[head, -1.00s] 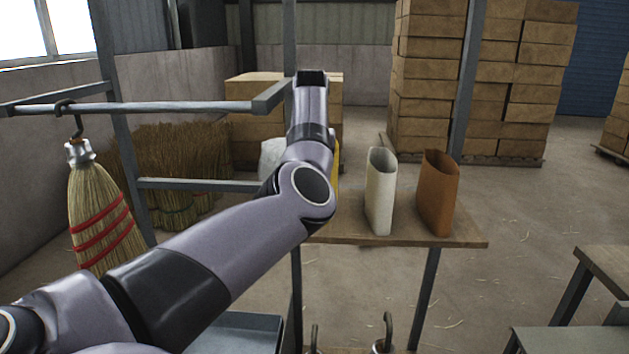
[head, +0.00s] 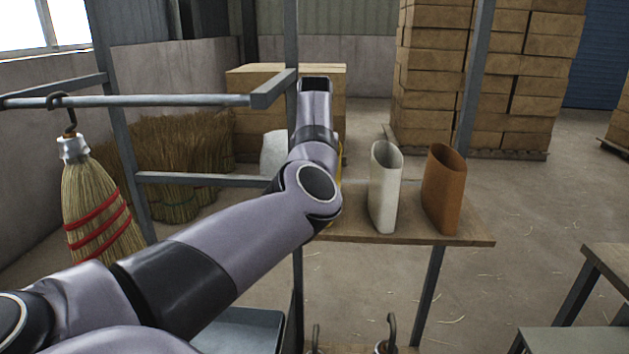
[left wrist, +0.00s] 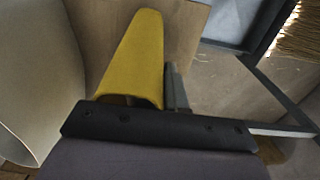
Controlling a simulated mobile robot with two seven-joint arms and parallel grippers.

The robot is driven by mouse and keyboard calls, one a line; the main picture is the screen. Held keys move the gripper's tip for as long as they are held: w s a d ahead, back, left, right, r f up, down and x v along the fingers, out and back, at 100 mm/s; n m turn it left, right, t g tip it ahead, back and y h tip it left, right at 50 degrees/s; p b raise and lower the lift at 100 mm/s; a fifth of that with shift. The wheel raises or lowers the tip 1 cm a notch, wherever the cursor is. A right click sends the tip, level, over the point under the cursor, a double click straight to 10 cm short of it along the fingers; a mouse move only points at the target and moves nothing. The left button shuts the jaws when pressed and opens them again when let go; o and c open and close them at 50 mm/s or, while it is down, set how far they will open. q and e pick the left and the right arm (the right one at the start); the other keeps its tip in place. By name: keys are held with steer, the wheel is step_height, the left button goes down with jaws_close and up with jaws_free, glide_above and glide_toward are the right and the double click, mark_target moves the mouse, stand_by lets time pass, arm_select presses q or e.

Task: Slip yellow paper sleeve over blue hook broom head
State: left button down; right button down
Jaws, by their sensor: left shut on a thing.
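The yellow paper sleeve (left wrist: 137,60) shows in the left wrist view, its lower edge close to my gripper. In the head view only a thin yellow strip (head: 340,160) shows beside my left arm. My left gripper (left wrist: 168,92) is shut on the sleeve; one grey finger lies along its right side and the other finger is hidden. In the head view my arm hides the gripper. No broom with a blue band can be made out; a broom head with red bands (head: 98,210) hangs by its hook from a rail at the left. My right gripper is not in view.
A white sleeve (head: 385,190) and a brown sleeve (head: 444,190) stand upright on the wooden table (head: 470,232). Two hooks (head: 391,332) poke up at the bottom edge.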

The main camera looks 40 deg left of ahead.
arm_select(q)
steer(key=shift+f, duration=0.25)
steer(key=c, duration=1.3)
jaws_free()
steer(key=shift+o, duration=0.2)
step_height(320, 180, up, 12)
